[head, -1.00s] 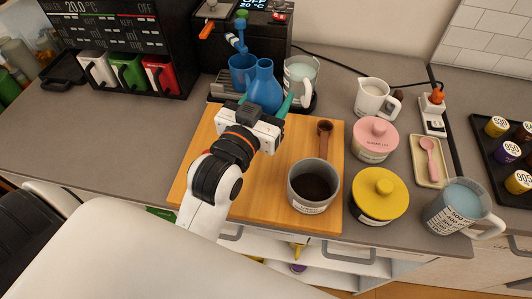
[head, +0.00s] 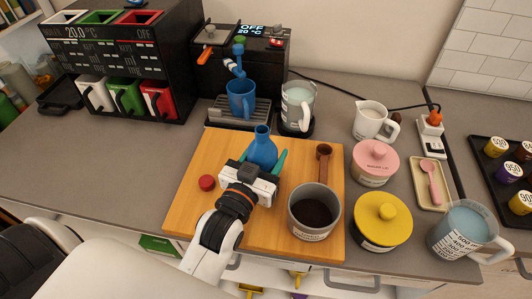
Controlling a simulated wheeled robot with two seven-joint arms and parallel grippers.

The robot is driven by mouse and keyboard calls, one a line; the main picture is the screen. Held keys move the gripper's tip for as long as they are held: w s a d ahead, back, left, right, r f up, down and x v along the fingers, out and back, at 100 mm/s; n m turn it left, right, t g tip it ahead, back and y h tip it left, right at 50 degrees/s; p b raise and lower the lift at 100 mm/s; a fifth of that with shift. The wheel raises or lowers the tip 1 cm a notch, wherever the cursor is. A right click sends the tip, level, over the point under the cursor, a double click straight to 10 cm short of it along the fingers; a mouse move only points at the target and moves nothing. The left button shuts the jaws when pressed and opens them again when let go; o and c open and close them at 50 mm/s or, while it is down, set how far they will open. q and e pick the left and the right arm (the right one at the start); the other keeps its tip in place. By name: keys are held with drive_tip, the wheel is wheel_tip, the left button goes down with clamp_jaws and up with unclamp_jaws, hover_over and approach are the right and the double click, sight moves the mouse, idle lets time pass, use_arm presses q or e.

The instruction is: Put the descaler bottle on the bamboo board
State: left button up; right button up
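The descaler bottle, a blue flask-like bottle (head: 262,149) with a narrow neck, is upright over the far middle of the bamboo board (head: 190,212). My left gripper (head: 262,163) is in front of it, with its teal fingers on either side of the bottle's body. It looks shut on the bottle. The gripper's body hides the bottle's base, so I cannot tell whether the base touches the board. The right gripper is not in view.
On the board are a red cap (head: 207,182), a grey canister (head: 313,212) and a brown scoop (head: 324,163). Yellow-lidded (head: 382,217) and pink-lidded (head: 375,162) jars stand to the right. The coffee machine (head: 245,80) is behind. The board's left part is mostly clear.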

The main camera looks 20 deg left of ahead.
use_arm(q)
drive_tip(key=o, duration=1.1)
drive_tip(key=shift+f, duration=0.1)
drive_tip(key=shift+o, duration=0.3)
drive_tip(key=s+b, duration=0.1)
drive_tip(key=s, duration=0.5)
drive_tip(key=shift+s+r+p, duration=0.2)
drive_tip(key=shift+s+p, duration=0.4)
drive_tip(key=shift+s, duration=2.4)
